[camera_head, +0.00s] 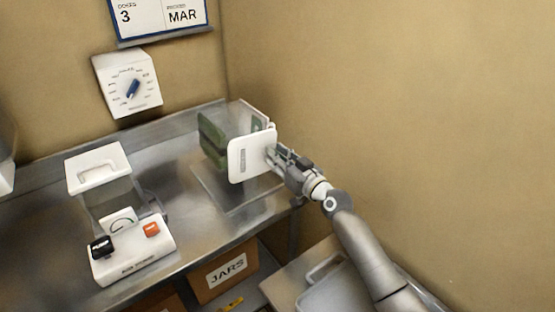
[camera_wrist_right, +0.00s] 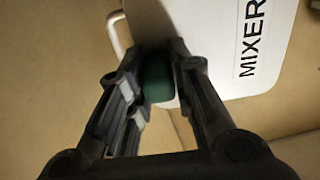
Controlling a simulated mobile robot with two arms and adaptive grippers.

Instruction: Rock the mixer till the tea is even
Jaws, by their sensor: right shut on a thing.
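The mixer stands on the steel bench near the wall corner, with a white end plate (camera_head: 243,165) facing me and a clear body (camera_head: 232,118) behind it. Green, likely the tea (camera_head: 211,135), shows through the left of the body; whether its colour is even I cannot tell. In the right wrist view the plate (camera_wrist_right: 228,45) reads MIXER. My right gripper (camera_head: 273,153) is at the right edge of the plate. In the wrist view its fingers are shut around a dark green grip (camera_wrist_right: 158,78). My left gripper is out of view.
A white device (camera_head: 130,262) with a black and an orange button stands left on the bench (camera_head: 190,262). A JARS box (camera_head: 225,273) sits below. Bench between device and mixer is clear.

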